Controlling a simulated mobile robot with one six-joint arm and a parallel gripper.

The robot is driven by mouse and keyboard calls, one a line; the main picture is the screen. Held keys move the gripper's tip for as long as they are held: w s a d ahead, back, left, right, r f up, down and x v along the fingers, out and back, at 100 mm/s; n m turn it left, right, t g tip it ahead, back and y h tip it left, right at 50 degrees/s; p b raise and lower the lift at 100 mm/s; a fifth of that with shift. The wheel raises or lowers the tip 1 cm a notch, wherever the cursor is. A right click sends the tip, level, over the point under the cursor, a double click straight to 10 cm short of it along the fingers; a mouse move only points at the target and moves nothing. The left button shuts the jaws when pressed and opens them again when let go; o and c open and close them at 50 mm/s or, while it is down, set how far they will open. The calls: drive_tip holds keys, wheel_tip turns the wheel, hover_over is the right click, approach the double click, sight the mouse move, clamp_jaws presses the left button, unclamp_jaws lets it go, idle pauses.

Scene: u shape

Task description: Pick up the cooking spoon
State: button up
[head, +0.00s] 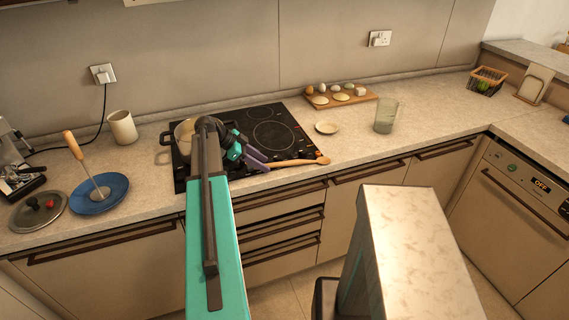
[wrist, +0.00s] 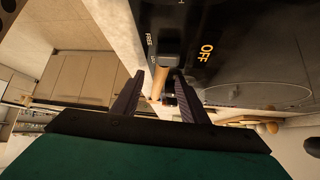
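The wooden cooking spoon (head: 297,162) lies near the front edge of the black cooktop. Its rounded bowl points right, onto the counter, and its handle runs left to my gripper (head: 258,160). In the wrist view my gripper (wrist: 160,75) has its two dark fingers apart. A narrow brown piece, apparently the spoon's handle (wrist: 157,86), shows between them. I see a gap beside it, and cannot tell whether either finger touches it. The left end of the handle is hidden by the fingers in the head view.
A pot (head: 184,136) stands on the cooktop (head: 283,147), partly behind my arm. A small saucer (head: 327,128) and a glass (head: 386,117) are to the right. A blue plate (head: 115,190) with a wooden-handled utensil is at left. Counter right of the spoon is clear.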

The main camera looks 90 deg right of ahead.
idle(0.5)
clamp_jaws()
drive_tip(key=shift+r+b, duration=1)
drive_tip(key=shift+r, duration=0.6)
drive_tip(key=s+a+r+b, duration=0.1)
drive_tip(key=s+a+b, duration=0.3)
drive_tip(key=s+a, duration=0.6)
drive_tip(key=shift+s+a+r, duration=0.25)
drive_tip(key=shift+a+r, duration=0.1)
drive_tip(key=shift+a, duration=0.75)
drive_tip(key=shift+r, duration=0.2)
